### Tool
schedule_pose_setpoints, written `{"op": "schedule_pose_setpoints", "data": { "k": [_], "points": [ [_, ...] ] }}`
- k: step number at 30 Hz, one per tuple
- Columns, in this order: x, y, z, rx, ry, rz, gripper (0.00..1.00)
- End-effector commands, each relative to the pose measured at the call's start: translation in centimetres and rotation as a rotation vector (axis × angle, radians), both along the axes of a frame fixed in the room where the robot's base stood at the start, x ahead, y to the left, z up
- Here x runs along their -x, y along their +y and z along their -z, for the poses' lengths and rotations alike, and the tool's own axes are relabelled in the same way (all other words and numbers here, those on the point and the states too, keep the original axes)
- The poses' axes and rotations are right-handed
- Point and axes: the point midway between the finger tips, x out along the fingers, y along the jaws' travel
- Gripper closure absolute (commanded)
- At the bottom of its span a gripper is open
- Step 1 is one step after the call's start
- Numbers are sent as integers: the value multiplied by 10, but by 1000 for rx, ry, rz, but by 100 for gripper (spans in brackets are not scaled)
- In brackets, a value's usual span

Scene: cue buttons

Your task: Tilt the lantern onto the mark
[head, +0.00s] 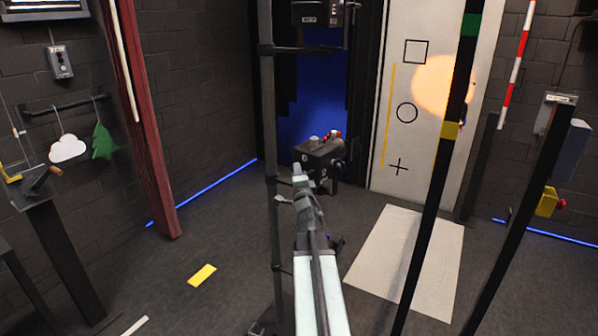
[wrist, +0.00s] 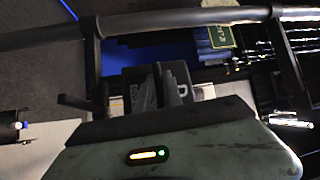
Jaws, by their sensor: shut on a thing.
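A dark box-shaped unit, apparently the lantern (head: 322,154), stands in front of the blue opening, with small white and red parts on top. My gripper (head: 300,178) reaches its near left side. In the wrist view, my gripper's dark fingers (wrist: 162,90) are close together against a dark body with white lettering. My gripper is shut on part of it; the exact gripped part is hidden. A white panel (head: 400,185) carries a square mark (head: 415,41), a circle mark (head: 407,103) and a plus mark (head: 398,167). An orange light spot (head: 440,85) lies right of the square and circle, off all three.
A thin dark upright pole (head: 270,150) stands just left of my gripper. A pale mat (head: 405,260) lies before the panel. A yellow strip (head: 202,275) lies on open floor at left.

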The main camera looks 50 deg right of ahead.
Motion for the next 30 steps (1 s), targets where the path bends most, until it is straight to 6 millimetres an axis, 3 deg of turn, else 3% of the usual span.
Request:
{"op": "schedule_pose_setpoints", "data": {
  "k": [20,27,30],
  "points": [
    [-3,5,-1,3,-2,-9,100],
    [-4,3,-23,4,-3,-9,100],
    [-4,3,-20,4,-3,-9,100]
  ]
}}
